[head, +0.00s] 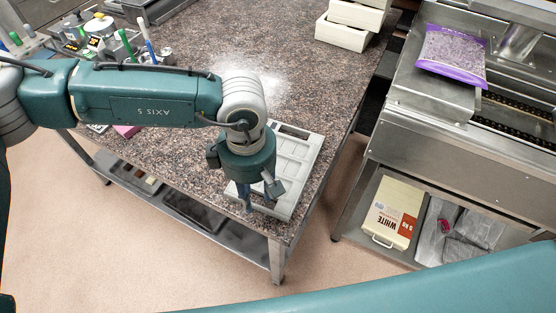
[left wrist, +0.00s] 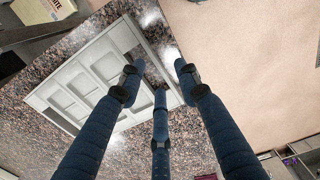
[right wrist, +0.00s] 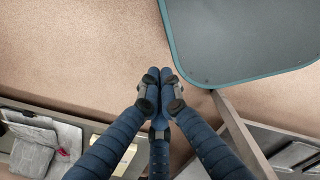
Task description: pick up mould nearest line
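A pale grey mould (head: 302,150) with several compartments lies flat on the granite-topped table, at the corner nearest the steel line. It also fills much of the left wrist view (left wrist: 75,72). My left gripper (head: 258,205) points down over the mould's near end, and its arm and hand hide part of it. In the left wrist view its fingers (left wrist: 156,72) are spread apart, with nothing between them, near the mould's end rail. I cannot tell whether they touch it. My right gripper (right wrist: 160,76) has its fingertips together, empty, over the floor. It is not in the head view.
A stack of pale moulds (head: 345,35) stands at the table's far right. The steel line (head: 430,150) is on the right, with a purple-edged bag (head: 452,55) on top and a white container (head: 393,212) on its shelf. Tools crowd the table's far left.

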